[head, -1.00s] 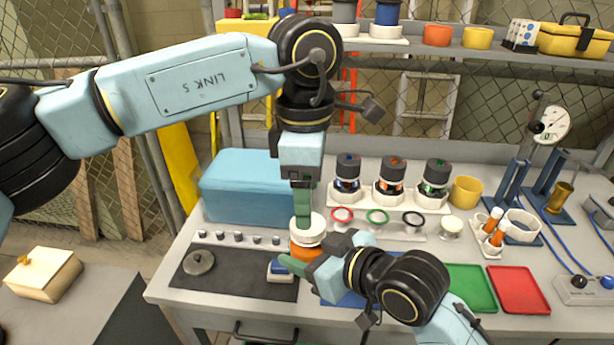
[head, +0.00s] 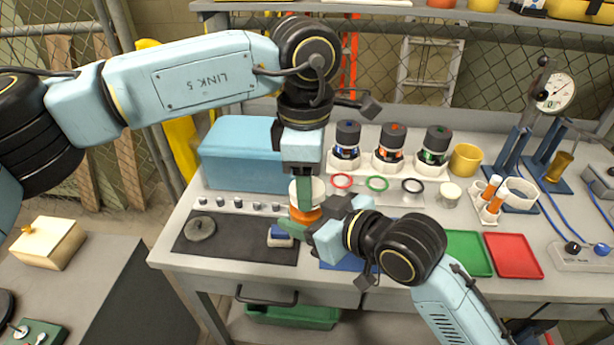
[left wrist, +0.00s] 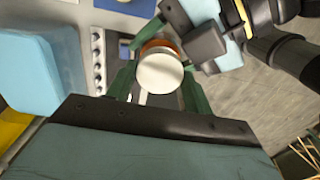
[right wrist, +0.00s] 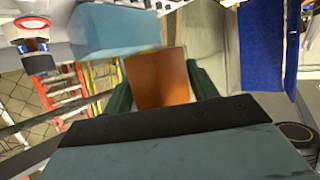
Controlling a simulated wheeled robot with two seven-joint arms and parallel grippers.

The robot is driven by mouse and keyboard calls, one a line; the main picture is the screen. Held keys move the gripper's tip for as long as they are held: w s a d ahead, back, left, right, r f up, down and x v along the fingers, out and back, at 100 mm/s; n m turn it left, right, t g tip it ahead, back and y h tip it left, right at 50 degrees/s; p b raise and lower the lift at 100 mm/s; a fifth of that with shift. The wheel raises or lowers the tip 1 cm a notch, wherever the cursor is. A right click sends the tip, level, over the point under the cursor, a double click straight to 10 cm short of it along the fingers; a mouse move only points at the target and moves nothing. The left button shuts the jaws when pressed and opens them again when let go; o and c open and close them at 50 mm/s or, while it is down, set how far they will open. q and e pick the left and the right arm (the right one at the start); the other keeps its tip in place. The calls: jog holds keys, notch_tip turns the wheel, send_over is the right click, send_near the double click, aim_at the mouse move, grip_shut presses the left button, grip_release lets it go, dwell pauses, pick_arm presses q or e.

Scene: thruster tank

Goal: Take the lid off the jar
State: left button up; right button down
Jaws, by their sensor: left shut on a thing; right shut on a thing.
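The jar has an orange body (head: 306,215) and a white round lid (head: 317,188). It stands at the front left of the bench, by the dark mat's right edge. My left gripper (head: 304,206) comes from above, shut on the lid; in the left wrist view the white lid (left wrist: 160,74) lies between its green fingers. My right gripper (head: 290,228) comes from the right, shut on the jar body; in the right wrist view the orange body (right wrist: 157,78) fills the space between its fingers. The lid sits over the body; I cannot tell if there is a gap.
A dark mat (head: 232,247) with a grey knobbed disc (head: 200,229) lies left of the jar. A light-blue box (head: 243,155) stands behind. Coloured rings and capped bottles (head: 391,145) stand at the back right. Green (head: 468,254) and red (head: 513,256) trays lie right.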

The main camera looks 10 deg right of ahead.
pick_arm(q)
jog(key=shift+c, duration=0.5)
jog(key=shift+n, duration=1.4)
jog(key=shift+r, duration=0.25)
jog(key=shift+r, duration=0.85)
